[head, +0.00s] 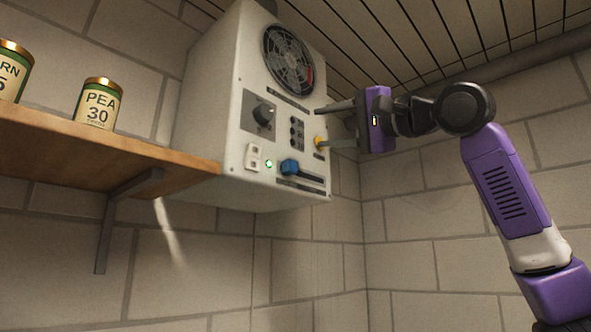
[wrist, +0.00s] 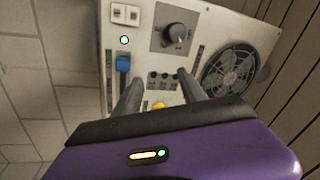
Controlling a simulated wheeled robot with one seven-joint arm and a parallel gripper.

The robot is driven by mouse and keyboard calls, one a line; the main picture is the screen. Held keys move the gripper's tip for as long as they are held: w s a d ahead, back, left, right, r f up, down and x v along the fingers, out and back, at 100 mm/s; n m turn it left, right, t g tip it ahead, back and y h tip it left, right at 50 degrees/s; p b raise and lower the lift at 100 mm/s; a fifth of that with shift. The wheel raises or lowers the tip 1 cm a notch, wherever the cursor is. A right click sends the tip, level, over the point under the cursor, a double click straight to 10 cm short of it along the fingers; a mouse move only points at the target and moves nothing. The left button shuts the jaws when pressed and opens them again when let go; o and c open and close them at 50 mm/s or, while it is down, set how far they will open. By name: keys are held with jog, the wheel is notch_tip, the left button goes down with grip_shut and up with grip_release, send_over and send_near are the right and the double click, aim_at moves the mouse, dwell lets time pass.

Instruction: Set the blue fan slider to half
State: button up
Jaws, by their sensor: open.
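The blue fan slider (head: 290,167) is a blue knob on the lower front of a white control box (head: 222,115). It sits at the left end of a dark horizontal slot in the head view. In the wrist view the blue slider (wrist: 123,62) is at the upper end of its slot, left of my fingers. My gripper (head: 322,127) is open and empty, in front of the panel's right side, above and right of the slider. In the wrist view my gripper's fingers (wrist: 160,76) point toward the panel, with a yellow knob between them. Contact with the panel cannot be told.
The box carries a fan (head: 288,60), a black dial (head: 264,114), a yellow knob (head: 319,142), a white double switch (head: 254,157) and a lit green lamp (head: 269,163). A wooden shelf (head: 130,150) with cans, including a PEA can (head: 98,103), is at left. Space below the box is clear.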

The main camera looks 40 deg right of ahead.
aim_at(295, 167)
jog(key=w+f+m+g, duration=0.1)
jog(key=w, duration=0.2)
jog(key=w+f+m+p, duration=0.1)
jog(key=w+f+m, duration=0.1)
jog(key=w, duration=0.1)
jog(key=w+d+f+m+g+p, duration=0.1)
jog(key=w+f, duration=0.1)
jog(key=w, duration=0.1)
jog(key=shift+w+d+f+m+g, duration=0.1)
jog(key=shift+w+f+m+g, duration=0.05)
jog(key=shift+w+m+g, duration=0.2)
grip_shut()
jog(key=shift+f, duration=0.1)
dwell(1.2)
